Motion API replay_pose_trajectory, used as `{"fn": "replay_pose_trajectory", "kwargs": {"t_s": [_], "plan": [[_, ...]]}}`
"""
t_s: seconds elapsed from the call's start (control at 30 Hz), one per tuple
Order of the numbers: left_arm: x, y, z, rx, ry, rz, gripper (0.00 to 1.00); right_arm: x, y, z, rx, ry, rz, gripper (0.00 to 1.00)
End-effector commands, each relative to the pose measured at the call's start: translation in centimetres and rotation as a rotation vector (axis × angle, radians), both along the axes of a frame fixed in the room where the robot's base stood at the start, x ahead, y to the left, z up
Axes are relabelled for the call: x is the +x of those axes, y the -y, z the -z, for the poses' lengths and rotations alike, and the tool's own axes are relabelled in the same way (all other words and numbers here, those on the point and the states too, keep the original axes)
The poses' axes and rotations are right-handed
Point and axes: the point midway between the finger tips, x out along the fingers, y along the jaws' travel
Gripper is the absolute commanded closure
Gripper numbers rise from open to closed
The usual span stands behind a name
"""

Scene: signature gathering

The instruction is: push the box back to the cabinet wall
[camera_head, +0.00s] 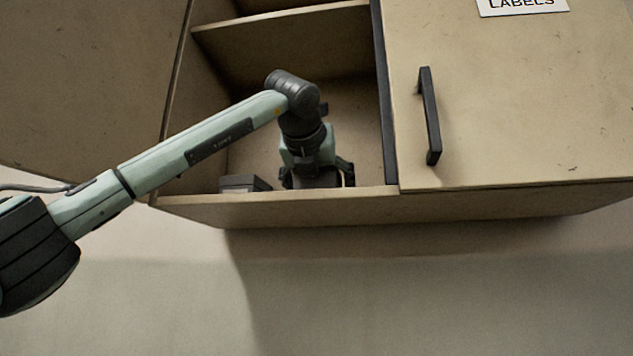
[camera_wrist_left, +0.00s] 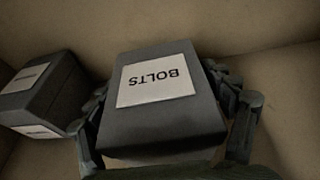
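A dark grey box with a white label reading BOLTS (camera_wrist_left: 158,125) fills the middle of the left wrist view. My left gripper (camera_wrist_left: 165,90) has a finger along each side of this box, and the fingertips look pressed against its sides. In the head view my left arm reaches into the open cabinet (camera_head: 280,206), and my left gripper (camera_head: 317,178) is low inside it, just behind the front edge. The gripper largely hides the held box there. The cabinet's back wall (camera_head: 355,115) shows behind the gripper. My right gripper is not in view.
A second grey box with white labels (camera_wrist_left: 45,92) stands left of the held box; it also shows in the head view (camera_head: 243,183). A shelf board (camera_head: 285,40) lies above. A closed door (camera_head: 510,110) with a black handle (camera_head: 430,115) borders the opening on the right.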

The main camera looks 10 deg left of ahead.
Motion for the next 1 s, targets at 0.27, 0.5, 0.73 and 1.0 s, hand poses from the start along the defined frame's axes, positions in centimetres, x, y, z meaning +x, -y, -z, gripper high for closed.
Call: {"fn": "replay_pose_trajectory", "kwargs": {"t_s": [0.27, 0.5, 0.73, 1.0], "plan": [[1.2, 0.0, 0.1, -0.001, -0.002, -0.001, 0.19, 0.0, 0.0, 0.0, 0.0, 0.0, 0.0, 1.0], [2.2, 0.0, 0.1, -0.001, -0.001, -0.001, 0.19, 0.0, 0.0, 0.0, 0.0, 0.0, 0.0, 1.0], [3.1, 0.0, 0.1, 0.0, -0.002, 0.0, 0.19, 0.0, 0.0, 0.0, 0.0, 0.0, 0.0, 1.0], [4.1, 0.0, 0.1, 0.0, -0.002, 0.0, 0.19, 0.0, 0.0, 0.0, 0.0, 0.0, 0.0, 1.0]]}}
